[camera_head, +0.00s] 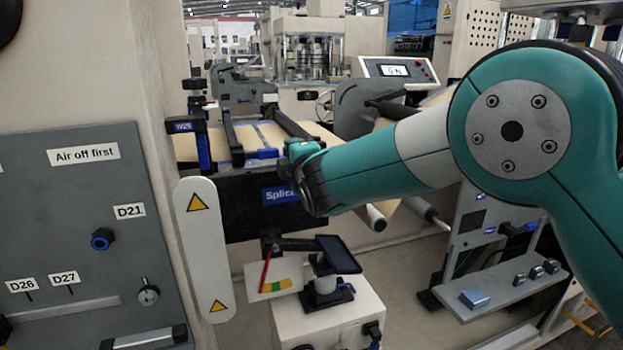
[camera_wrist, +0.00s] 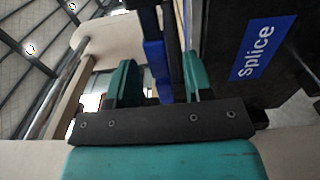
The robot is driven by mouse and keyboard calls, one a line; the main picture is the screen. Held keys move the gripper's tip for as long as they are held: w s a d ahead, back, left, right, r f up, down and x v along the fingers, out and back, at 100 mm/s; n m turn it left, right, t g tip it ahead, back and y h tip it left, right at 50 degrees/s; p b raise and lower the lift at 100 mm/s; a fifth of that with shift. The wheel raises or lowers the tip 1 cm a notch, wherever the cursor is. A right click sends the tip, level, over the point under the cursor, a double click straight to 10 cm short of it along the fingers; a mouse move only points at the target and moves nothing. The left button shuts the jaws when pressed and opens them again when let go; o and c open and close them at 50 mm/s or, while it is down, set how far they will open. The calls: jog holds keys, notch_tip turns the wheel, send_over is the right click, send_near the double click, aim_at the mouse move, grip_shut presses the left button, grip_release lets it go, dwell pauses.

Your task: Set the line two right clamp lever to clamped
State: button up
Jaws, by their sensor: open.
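My gripper (camera_wrist: 158,82) is open, with its two teal fingers apart. In the wrist view, a blue part on a dark bar, which looks like a clamp lever (camera_wrist: 157,68), shows in the gap between them. I cannot tell whether it touches a finger or lies beyond them. In the head view my gripper (camera_head: 297,150) is at the splice table, above the blue Splice label (camera_head: 282,195), and my wrist hides what is right behind it. Another blue clamp lever (camera_head: 203,150) stands at the table's left end, below a small blue tag.
Kraft web (camera_head: 315,132) runs across the splice table. A grey panel (camera_head: 70,230) with labels and a white guard plate (camera_head: 207,245) stand at left. A small pedestal device (camera_head: 325,285) is below my arm. A shelf (camera_head: 500,290) with small blocks is at right.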

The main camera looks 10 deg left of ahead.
jog(key=b+v, duration=0.3)
jog(key=v, duration=1.1)
jog(key=shift+s, duration=0.35)
jog(key=shift+d, duration=0.1)
jog(key=s+d+m+g+h+p, duration=0.45)
jog(key=d+m+g, duration=0.25)
jog(key=d+m, duration=0.45)
jog(key=s+d+m+g+p, duration=0.1)
jog(key=s+d+g, duration=0.3)
jog(key=s, duration=0.7)
jog(key=s+d+m+g+p, duration=0.2)
jog(key=s+d+m+g, duration=0.2)
jog(key=s, duration=0.7)
jog(key=shift+s+d+g, duration=0.2)
jog(key=shift+d+g, duration=0.3)
jog(key=shift+d, duration=0.2)
jog(key=shift+r+y, duration=0.15)
jog(key=shift+y, duration=0.1)
